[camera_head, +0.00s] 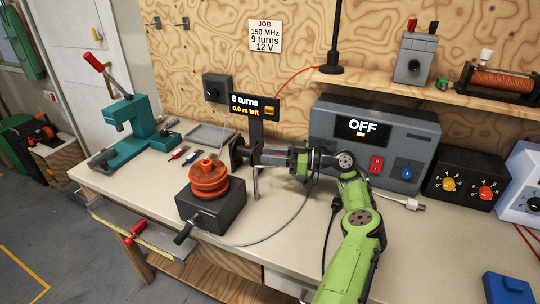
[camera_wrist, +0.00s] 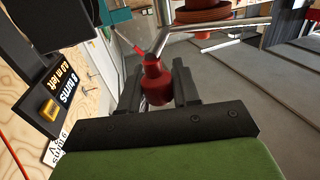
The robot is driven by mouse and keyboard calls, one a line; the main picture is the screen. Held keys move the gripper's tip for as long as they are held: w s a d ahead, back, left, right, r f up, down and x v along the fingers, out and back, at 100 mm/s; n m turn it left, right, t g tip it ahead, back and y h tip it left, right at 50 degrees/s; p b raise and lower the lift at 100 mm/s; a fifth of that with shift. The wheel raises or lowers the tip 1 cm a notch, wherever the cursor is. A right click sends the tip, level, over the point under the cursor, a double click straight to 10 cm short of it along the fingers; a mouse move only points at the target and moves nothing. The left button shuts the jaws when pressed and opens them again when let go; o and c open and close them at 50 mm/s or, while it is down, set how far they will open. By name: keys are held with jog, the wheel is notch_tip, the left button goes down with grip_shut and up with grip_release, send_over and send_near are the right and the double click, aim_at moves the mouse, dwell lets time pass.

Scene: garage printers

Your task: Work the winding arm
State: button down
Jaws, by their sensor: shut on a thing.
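The winding arm is a thin metal rod (camera_wrist: 165,38) with a red knob (camera_wrist: 155,82), seen in the wrist view. My gripper (camera_wrist: 158,88) is shut on this knob, with a dark finger on each side of it. In the head view my gripper (camera_head: 238,152) is just right of and behind the orange spool (camera_head: 209,182), and hides the knob. The spool sits upright on a dark box (camera_head: 212,209) with a crank handle (camera_head: 185,234). A display (camera_head: 250,105) behind my gripper reads "8 turns" and "0.0 m left".
A grey power unit (camera_head: 330,115) showing OFF stands behind my arm. A teal press (camera_head: 125,125) and a grey tray (camera_head: 212,137) are at the left. A cable crosses the bench (camera_head: 285,250) in front.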

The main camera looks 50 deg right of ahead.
jog(key=c, duration=0.9)
grip_release()
jog(key=shift+w, duration=0.1)
jog(key=p+v, duration=0.2)
jog(key=v, duration=1.4)
jog(key=shift+a, duration=0.1)
